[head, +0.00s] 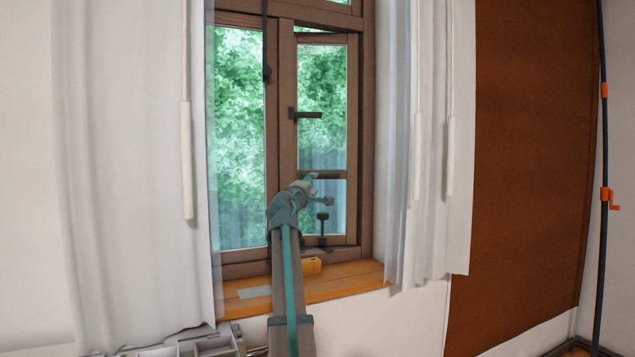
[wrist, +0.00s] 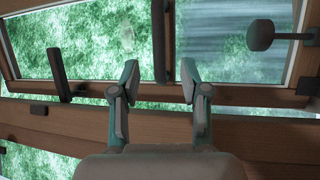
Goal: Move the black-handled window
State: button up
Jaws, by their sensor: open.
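The brown wooden window has a right sash (head: 352,130) that looks slightly ajar. Its black handle (head: 307,114) sticks out sideways from the left side of that sash. The handle also shows at the left of the wrist view (wrist: 57,68). My gripper (head: 320,189) is below the handle, at about the height of the sash's crossbar. In the wrist view my gripper (wrist: 159,72) is open and empty. Its fingers lie either side of the dark crossbar (wrist: 160,40) in the picture, beside the handle and apart from it. I cannot tell whether they touch the sash.
A black round-ended fitting (head: 322,217) stands low at the sash, also in the wrist view (wrist: 262,36). White curtains (head: 130,150) hang either side.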

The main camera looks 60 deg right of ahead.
jog(key=shift+v, duration=1.1)
